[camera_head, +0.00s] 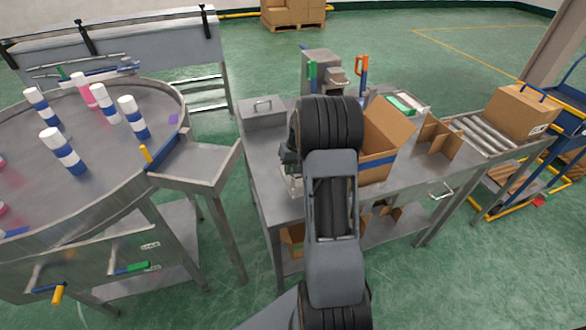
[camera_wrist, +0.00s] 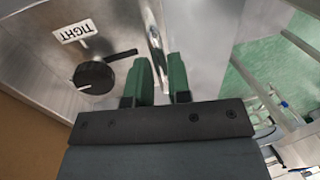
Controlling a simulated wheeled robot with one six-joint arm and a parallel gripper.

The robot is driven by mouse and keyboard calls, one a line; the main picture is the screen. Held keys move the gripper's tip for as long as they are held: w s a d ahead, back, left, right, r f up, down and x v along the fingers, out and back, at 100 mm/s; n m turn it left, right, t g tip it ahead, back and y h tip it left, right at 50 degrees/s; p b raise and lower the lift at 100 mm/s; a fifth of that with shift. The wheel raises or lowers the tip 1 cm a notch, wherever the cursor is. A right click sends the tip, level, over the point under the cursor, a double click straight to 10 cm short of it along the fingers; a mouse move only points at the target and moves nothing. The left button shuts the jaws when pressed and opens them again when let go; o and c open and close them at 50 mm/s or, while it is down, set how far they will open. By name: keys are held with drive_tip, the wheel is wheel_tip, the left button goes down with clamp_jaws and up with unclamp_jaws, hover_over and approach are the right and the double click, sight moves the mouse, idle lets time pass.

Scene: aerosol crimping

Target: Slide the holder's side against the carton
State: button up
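The open brown carton (camera_head: 377,150) stands on the steel bench, just right of my arm in the head view. A brown cardboard face (camera_wrist: 30,148), likely the carton's, fills the lower left of the wrist view. The holder's steel panel (camera_wrist: 40,85) carries a TIGHT label and a black knob with a pointer. My gripper (camera_wrist: 161,80) has two green fingers, pointing at the steelwork right of the knob. My arm hides the gripper and most of the holder in the head view.
A round table (camera_head: 105,190) with blue-and-white cans stands left. On the bench are a steel box (camera_head: 262,112), a machine with green and orange handles (camera_head: 322,72), and a cardboard divider (camera_head: 440,138). A roller conveyor (camera_head: 482,133) with a closed box (camera_head: 520,110) lies right.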

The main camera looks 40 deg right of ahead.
drive_tip(key=o, duration=0.4)
drive_tip(key=shift+s+d, duration=0.1)
drive_tip(key=shift+c, duration=0.2)
wheel_tip(320, 180, up, 14)
drive_tip(key=d, duration=0.2)
drive_tip(key=shift+s+d+f, duration=0.25)
drive_tip(key=shift+s+d, duration=0.05)
drive_tip(key=shift+s, duration=0.1)
drive_tip(key=shift+a, duration=0.1)
